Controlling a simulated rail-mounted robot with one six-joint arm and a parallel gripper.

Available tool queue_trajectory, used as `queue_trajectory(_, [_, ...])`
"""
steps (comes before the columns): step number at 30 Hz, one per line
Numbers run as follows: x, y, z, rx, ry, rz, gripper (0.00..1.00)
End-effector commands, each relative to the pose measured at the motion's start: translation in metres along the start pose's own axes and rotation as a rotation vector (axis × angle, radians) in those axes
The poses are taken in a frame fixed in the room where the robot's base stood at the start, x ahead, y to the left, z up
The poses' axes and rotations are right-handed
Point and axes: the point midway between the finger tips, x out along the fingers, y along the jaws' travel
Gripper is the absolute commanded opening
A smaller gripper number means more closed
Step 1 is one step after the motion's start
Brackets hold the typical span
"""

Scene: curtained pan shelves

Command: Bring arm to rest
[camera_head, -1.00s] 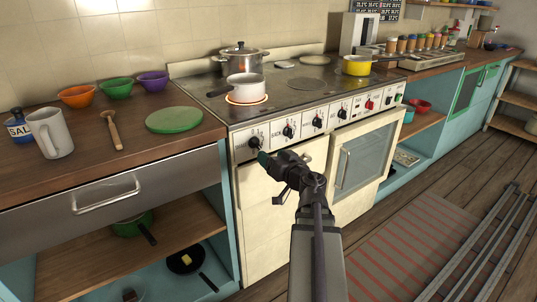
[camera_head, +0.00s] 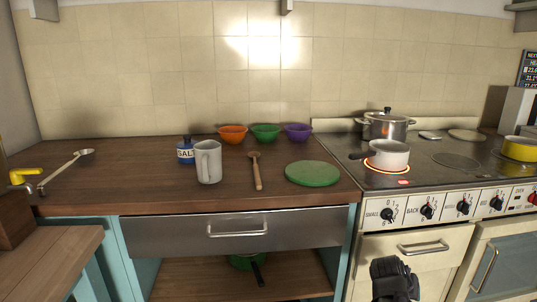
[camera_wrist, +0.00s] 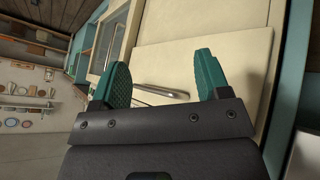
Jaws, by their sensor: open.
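In the head view my arm shows only as a dark part at the bottom right, in front of the stove; the fingertips cannot be made out there. In the wrist view my gripper (camera_wrist: 160,84) has its two green fingers spread apart with nothing between them. Beyond the fingers are a cream stove door (camera_wrist: 212,55) and its metal handle (camera_wrist: 162,91). I cannot tell how far the fingers are from the door. In the head view the stove front (camera_head: 410,280) stands behind my arm.
A white pot (camera_head: 388,155) sits on a glowing ring of the stove, with a steel pot (camera_head: 384,127) behind it. The counter (camera_head: 120,185) holds a mug (camera_head: 208,162), a wooden spoon (camera_head: 257,172), a green board (camera_head: 313,174) and bowls. A closed metal drawer (camera_head: 180,234) is below.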

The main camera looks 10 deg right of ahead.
Motion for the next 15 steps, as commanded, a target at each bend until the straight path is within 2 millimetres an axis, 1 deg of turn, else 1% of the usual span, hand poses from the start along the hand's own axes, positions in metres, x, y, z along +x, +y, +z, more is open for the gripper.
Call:
queue_trajectory(1, [-0.014, -0.037, 0.025, -0.097, -0.12, -0.084, 0.69])
queue_trajectory(2, [-0.024, -0.057, 0.04, -0.156, -0.189, -0.136, 0.69])
queue_trajectory(3, [-0.037, -0.082, 0.058, -0.233, -0.268, -0.204, 0.69])
queue_trajectory(5, [-0.059, -0.113, 0.082, -0.334, -0.36, -0.296, 0.69])
queue_trajectory(6, [-0.073, -0.132, 0.096, -0.392, -0.408, -0.35, 0.69])
queue_trajectory(8, [-0.095, -0.157, 0.115, -0.465, -0.461, -0.42, 0.69])
queue_trajectory(9, [-0.109, -0.174, 0.126, -0.504, -0.479, -0.459, 0.69])
queue_trajectory(12, [-0.139, -0.212, 0.147, -0.61, -0.463, -0.517, 0.69])
queue_trajectory(14, [-0.155, -0.231, 0.159, -0.675, -0.446, -0.532, 0.69])
queue_trajectory(15, [-0.175, -0.228, 0.149, -0.687, -0.442, -0.535, 0.69])
